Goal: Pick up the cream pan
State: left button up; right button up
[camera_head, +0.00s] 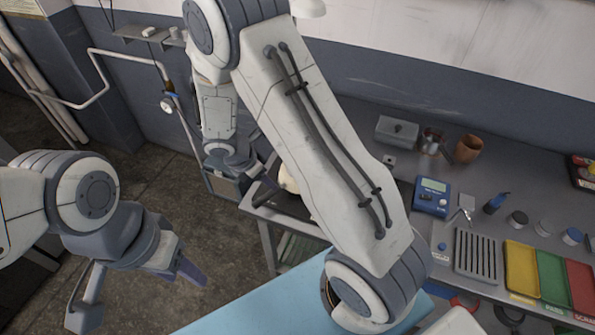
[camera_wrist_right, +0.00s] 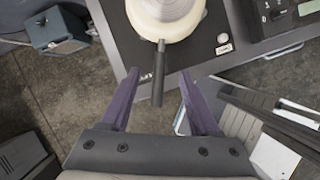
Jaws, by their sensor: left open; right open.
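The cream pan (camera_wrist_right: 190,32) sits on a dark surface at the top of the right wrist view, partly cut off. Its dark handle (camera_wrist_right: 158,80) points down between the fingers of my right gripper (camera_wrist_right: 159,76), which is open. The fingers are on either side of the handle in the picture, apart from it; I cannot tell the depth. In the head view only a small part of the cream pan (camera_head: 288,178) shows beside my right arm, which hides the rest. My left gripper (camera_head: 140,292) is open and empty at the lower left, away from the pan, over the floor.
The grey bench (camera_head: 470,185) carries a blue meter (camera_head: 431,197), a grey box (camera_head: 396,131), a brown cup (camera_head: 467,149), a slotted rack (camera_head: 476,254) and coloured trays (camera_head: 553,277). A light-blue surface (camera_head: 275,305) is in front. Floor is open at left.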

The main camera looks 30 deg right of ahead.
aim_at(286, 183)
jog(key=x, duration=0.5)
jog(key=p+x, duration=0.1)
jog(key=x, duration=0.2)
jog(key=shift+d+r, duration=0.15)
jog(key=shift+d, duration=0.15)
grip_shut()
